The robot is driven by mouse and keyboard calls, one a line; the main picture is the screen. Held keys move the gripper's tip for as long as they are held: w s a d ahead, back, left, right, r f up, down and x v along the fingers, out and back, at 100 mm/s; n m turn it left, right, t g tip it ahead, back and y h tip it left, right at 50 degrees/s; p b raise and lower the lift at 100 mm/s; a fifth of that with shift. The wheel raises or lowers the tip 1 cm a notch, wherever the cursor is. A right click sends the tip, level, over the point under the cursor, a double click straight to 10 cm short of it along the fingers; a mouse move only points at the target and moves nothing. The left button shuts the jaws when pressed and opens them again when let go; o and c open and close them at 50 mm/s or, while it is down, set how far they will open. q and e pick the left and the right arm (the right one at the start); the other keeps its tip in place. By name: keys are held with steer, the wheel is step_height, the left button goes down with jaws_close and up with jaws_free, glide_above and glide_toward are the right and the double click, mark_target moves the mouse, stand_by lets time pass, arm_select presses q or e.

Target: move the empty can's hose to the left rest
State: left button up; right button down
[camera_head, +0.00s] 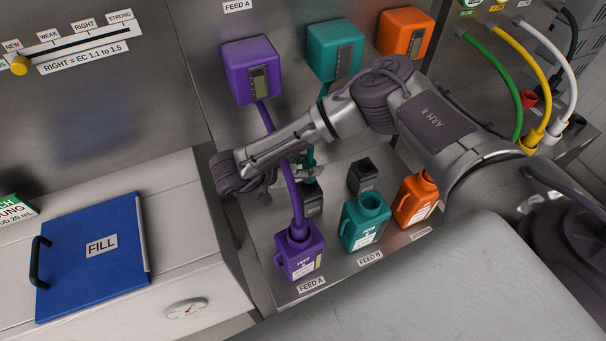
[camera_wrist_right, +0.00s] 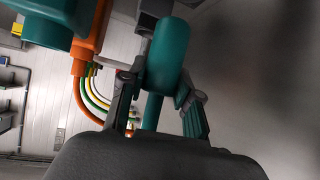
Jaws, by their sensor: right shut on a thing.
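The teal hose (camera_head: 308,158) comes down from the teal box (camera_head: 335,50), partly hidden behind my right arm. Its lower end is at the left black rest (camera_head: 313,203); I cannot tell whether it is seated in it. My right gripper (camera_head: 270,183) is at the hose, behind the purple hose (camera_head: 289,186). The right black rest (camera_head: 362,178) looks empty. The teal can (camera_head: 363,222) has an open mouth with no hose in it. My left gripper is out of view.
The purple can (camera_head: 300,256) holds the purple hose, close in front of the gripper. The orange can (camera_head: 414,202) stands right of the teal can. A blue FILL lid (camera_head: 95,250) lies at the left. Green, yellow and white hoses (camera_head: 540,85) hang at the right.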

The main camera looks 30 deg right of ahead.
mark_target(308, 180)
steer(key=shift+w+d+f, duration=0.1)
steer(key=shift+w+d, duration=0.05)
steer(key=shift+w, duration=0.05)
step_height(308, 180, down, 6)
steer(key=b, duration=0.5)
steer(key=shift+r, duration=0.25)
steer(key=shift+f+b, duration=0.45)
steer(key=shift+f, duration=0.05)
stand_by(1.0)
steer(key=c, duration=1.1)
jaws_free()
steer(key=p+v, duration=0.5)
steer(key=v, duration=0.6)
steer(key=shift+r, duration=0.15)
